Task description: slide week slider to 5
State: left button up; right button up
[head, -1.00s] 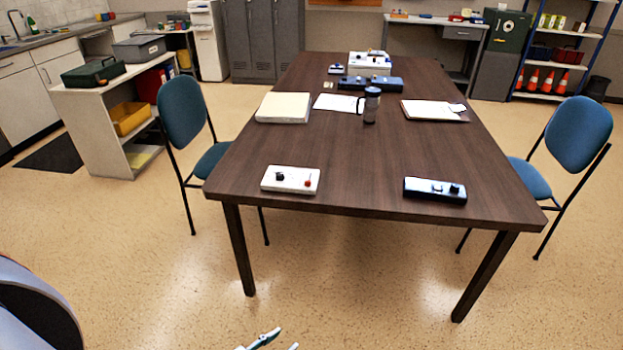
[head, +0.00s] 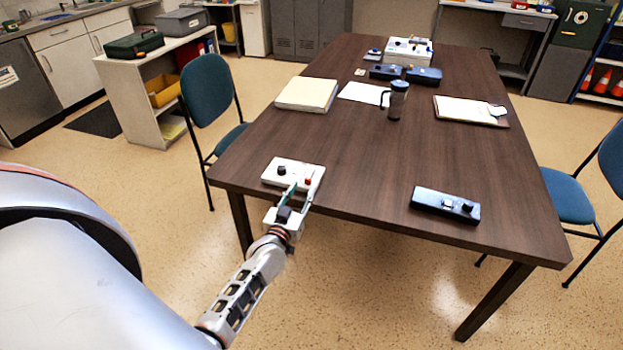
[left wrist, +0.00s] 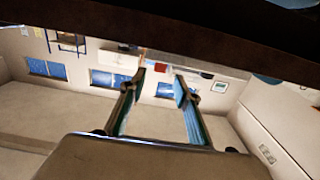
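A white box (head: 297,170) with a black knob (head: 281,170) and a red knob (head: 308,181) lies at the table's near left edge. A dark box (head: 430,197) with a light piece and a black knob lies at the near right. I cannot read any week marks on either. My left gripper (head: 300,192) is at the white box's near side, its fingers overlapping it in the head view; I cannot tell whether they touch. In the left wrist view the two fingers (left wrist: 162,77) stand apart with nothing between them. My right gripper is out of view.
The dark wooden table (head: 360,170) also carries a thick cream binder (head: 307,93), a mug (head: 396,100), a clipboard (head: 465,110), blue boxes (head: 424,75) and a white unit (head: 408,50) at the back. Its middle is clear. Blue chairs (head: 208,95) stand at both sides.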

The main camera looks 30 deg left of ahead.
aim_at(307, 181)
pick_arm(q)
jog(key=x, duration=0.6)
jog(key=shift+b, duration=0.4)
grip_shut()
